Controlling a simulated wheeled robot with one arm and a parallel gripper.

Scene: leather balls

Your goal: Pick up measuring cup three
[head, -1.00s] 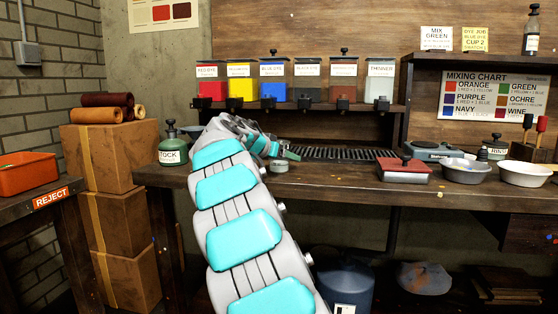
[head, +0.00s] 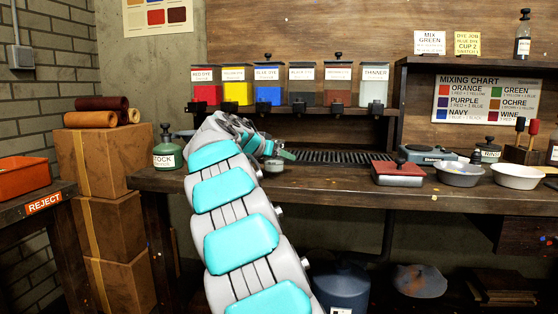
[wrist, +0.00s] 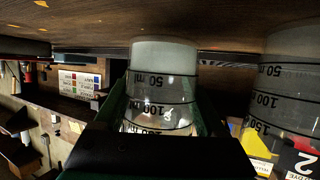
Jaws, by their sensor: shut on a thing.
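A clear measuring cup (wrist: 160,88) with black 50 ml and 100 ml marks stands between the dark green fingers of my gripper (wrist: 162,118) in the wrist view, which is upside down. My gripper is shut on this cup. The cup's pale base is close to the wooden bench top; I cannot tell whether they touch. In the head view my gripper (head: 284,155) is low over the bench behind my arm, and the cup is mostly hidden.
A second measuring cup (wrist: 290,85) stands close on the right in the wrist view, with a tag reading 2 (wrist: 304,163) near it. Dye dispensers (head: 270,85) hang above.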

